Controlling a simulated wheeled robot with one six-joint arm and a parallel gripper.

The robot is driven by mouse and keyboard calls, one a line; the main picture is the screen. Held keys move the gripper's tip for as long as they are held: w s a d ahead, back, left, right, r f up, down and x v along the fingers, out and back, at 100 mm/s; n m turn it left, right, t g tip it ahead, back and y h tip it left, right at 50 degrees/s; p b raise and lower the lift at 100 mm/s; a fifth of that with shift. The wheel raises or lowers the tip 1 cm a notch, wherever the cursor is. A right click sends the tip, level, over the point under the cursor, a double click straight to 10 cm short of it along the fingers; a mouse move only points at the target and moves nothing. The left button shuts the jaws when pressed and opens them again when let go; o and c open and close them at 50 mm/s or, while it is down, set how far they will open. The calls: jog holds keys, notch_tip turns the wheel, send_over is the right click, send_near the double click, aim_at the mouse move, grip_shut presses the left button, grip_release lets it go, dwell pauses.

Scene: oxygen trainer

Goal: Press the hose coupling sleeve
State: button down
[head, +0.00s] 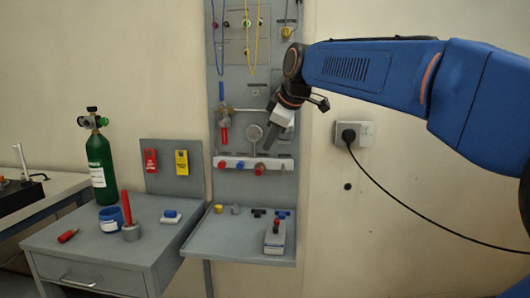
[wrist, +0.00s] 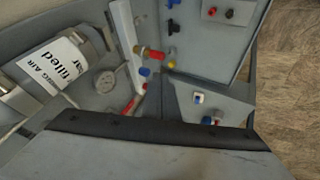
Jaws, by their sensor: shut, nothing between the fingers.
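My gripper (head: 269,146) is shut and empty, pointing down-left in front of the grey wall panel (head: 228,190), just above a white rail (head: 275,163). The rail carries several coloured fittings, including a red one (head: 259,168) and a blue one (head: 240,165). In the wrist view, a red and brass fitting (wrist: 150,53) and a blue one (wrist: 145,71) show along the rail. I cannot tell which fitting has the hose coupling sleeve. My gripper looks apart from them, but its exact depth is unclear.
A round gauge (head: 254,133) and a red-handled valve (head: 224,132) sit on the panel. A grey shelf (head: 205,243) below holds a small device (head: 275,237).

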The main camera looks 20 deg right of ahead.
aim_at(259, 164)
jog(key=shift+w+f, duration=1.3)
jog(key=shift+w, duration=0.25)
jog(key=shift+w+f, duration=1.25)
jog(key=shift+w, duration=0.25)
jog(key=shift+w+f, duration=1.3)
jog(key=shift+w, duration=0.25)
jog(key=shift+w, duration=0.1)
jog(key=shift+w+d, duration=0.3)
jog(key=shift+w, duration=0.35)
jog(key=shift+r, duration=0.1)
jog(key=shift+w, duration=0.1)
